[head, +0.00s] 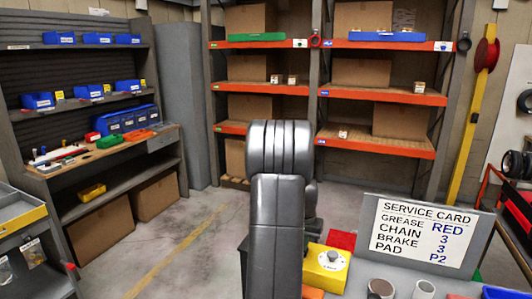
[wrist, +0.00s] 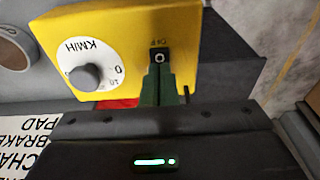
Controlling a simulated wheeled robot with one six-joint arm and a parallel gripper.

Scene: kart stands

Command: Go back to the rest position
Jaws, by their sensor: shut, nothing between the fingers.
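My gripper (wrist: 160,70) shows in the wrist view with its fingers together and nothing between them. Its tips are just in front of a small black square fitting (wrist: 160,56) on the face of a yellow box (wrist: 190,28); I cannot tell whether they touch it. A white dial marked KM/H with a grey knob (wrist: 84,77) is left of the fingers. In the head view the yellow box (head: 318,280) sits on the bench at the lower middle, right beside my grey arm. My arm hides the gripper there.
A service card (head: 420,235) stands on the bench, with cups (head: 380,288) in front. A shelf rack (head: 375,94) with boxes stands behind. A workbench (head: 165,137) with blue bins is at left. The floor left of my arm is clear.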

